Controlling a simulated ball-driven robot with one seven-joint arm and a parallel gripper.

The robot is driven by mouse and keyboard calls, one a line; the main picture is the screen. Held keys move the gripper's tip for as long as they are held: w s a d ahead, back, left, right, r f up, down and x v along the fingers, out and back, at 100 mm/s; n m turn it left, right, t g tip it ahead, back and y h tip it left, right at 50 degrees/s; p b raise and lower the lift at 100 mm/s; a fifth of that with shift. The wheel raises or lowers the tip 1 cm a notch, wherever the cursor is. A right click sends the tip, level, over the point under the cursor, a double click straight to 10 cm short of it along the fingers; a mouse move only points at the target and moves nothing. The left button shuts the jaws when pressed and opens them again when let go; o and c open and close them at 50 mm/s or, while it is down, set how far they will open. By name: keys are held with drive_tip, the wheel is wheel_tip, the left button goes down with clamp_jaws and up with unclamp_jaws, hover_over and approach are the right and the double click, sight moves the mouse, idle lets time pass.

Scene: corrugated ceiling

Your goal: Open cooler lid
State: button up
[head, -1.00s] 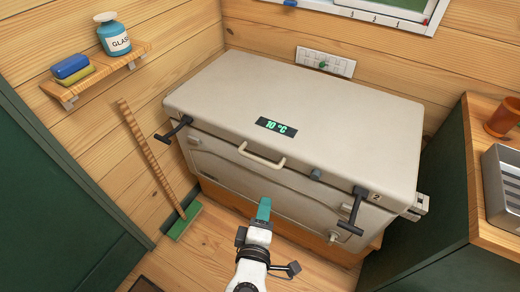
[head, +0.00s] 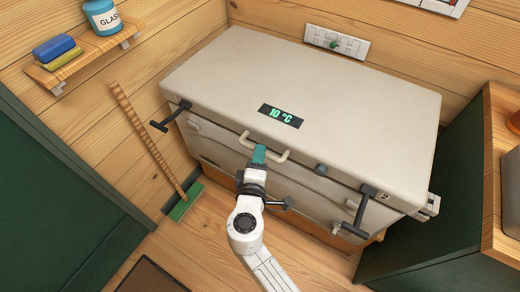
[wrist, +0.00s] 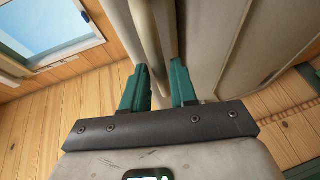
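The cooler is a large beige chest, its lid (head: 330,105) closed flat on the body (head: 290,175). A beige loop handle (head: 280,155) sticks out from the lid's front edge, and its bar (wrist: 146,40) also shows in the wrist view. My gripper (head: 259,154) is at the left part of the handle, partly covering it. In the wrist view my gripper's green fingers (wrist: 160,75) are apart, with the handle bar running toward the gap between them; contact cannot be told. Black T-shaped latches stick out at the left (head: 171,115) and right (head: 357,212) of the front.
A green broom (head: 155,150) leans on the wall left of the cooler. A wooden shelf (head: 85,58) holds a blue jar (head: 102,17) and sponges (head: 54,47). A green cabinet (head: 450,190) stands close on the right.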

drive_tip(key=shift+x, duration=1.25)
drive_tip(key=shift+c, duration=0.2)
clamp_jaws()
